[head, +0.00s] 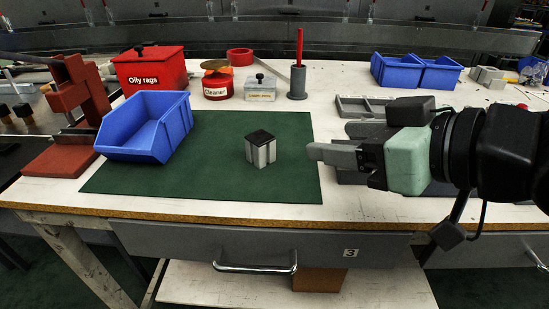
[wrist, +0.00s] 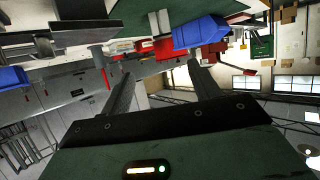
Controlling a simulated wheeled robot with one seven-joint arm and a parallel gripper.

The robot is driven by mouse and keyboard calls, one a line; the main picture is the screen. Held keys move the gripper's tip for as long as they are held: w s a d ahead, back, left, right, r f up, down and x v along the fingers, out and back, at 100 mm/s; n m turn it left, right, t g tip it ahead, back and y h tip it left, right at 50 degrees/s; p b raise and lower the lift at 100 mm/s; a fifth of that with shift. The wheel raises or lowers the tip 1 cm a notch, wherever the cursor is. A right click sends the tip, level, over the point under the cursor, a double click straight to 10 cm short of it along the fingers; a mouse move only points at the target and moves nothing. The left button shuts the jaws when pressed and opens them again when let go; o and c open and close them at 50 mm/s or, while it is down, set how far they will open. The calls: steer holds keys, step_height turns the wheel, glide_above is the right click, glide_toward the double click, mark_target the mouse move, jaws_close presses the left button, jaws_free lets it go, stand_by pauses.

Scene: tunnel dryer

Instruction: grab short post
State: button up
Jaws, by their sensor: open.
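The short post (head: 261,149) is a stubby, light-grey grooved block with a black top. It stands upright on the green mat (head: 215,185), right of the mat's middle. In the wrist view, which looks upside down, a pale block that appears to be the post (wrist: 159,22) is near the top edge. My gripper (head: 312,152) comes in from the right, with its fingertips a short way right of the post and apart from it. In the wrist view my gripper (wrist: 159,72) is open, with nothing between its fingers.
A blue bin (head: 146,128) sits on the mat's left part. Behind are a red oily rags box (head: 150,72), a red cleaner can (head: 218,84) and a grey holder with a red rod (head: 298,80). A grey tray (head: 360,106) lies right. The mat around the post is clear.

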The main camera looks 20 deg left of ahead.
mark_target(258, 135)
steer(key=p+x, duration=0.1)
steer(key=p, duration=0.3)
steer(key=p+x, duration=0.2)
steer(key=p, duration=0.3)
steer(key=shift+w+a+r, duration=0.1)
steer(key=shift+w+a, duration=0.15)
steer(key=shift+a, duration=0.05)
steer(key=p+x, duration=0.2)
steer(key=p, duration=0.2)
steer(key=shift+a, duration=0.15)
steer(key=x, duration=0.4)
steer(key=shift+f, duration=0.35)
steer(key=shift+s+x, duration=0.15)
steer(key=shift+x, duration=1.4)
steer(key=shift+s+x, duration=0.1)
steer(key=shift+x, duration=1.5)
steer(key=shift+a, duration=0.15)
steer(key=c, duration=1.2)
steer(key=shift+r, duration=0.1)
